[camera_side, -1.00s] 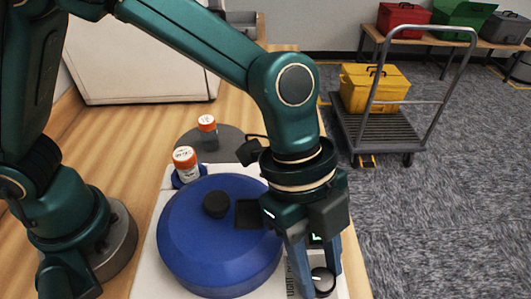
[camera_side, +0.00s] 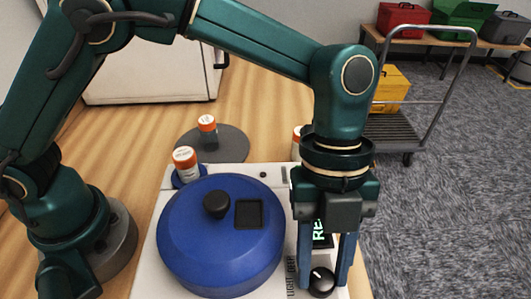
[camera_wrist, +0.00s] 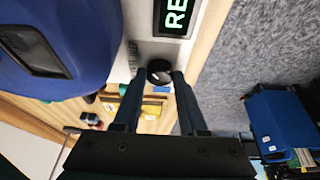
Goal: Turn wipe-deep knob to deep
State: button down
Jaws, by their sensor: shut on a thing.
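The knob (camera_side: 321,281) is small, black and round, with a pale pointer mark on top. It sits at the front right of the white machine (camera_side: 205,178), beside printed lettering that I can only partly read. My gripper (camera_side: 322,283) reaches down from above with one finger on each side of the knob, shut on it. In the wrist view the knob (camera_wrist: 159,72) shows between the two fingertips (camera_wrist: 158,77). I cannot clearly tell which printed setting the pointer faces.
A blue round drum (camera_side: 215,240) with a black cap fills the machine's left. A dark display (camera_side: 321,232) with green letters is behind the fingers. A cart (camera_side: 400,130) stands on the floor.

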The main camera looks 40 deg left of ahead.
dwell(0.4)
jog(key=shift+c, duration=2.3)
grip_release()
jog(key=shift+v, duration=2.55)
jog(key=shift+w, duration=0.1)
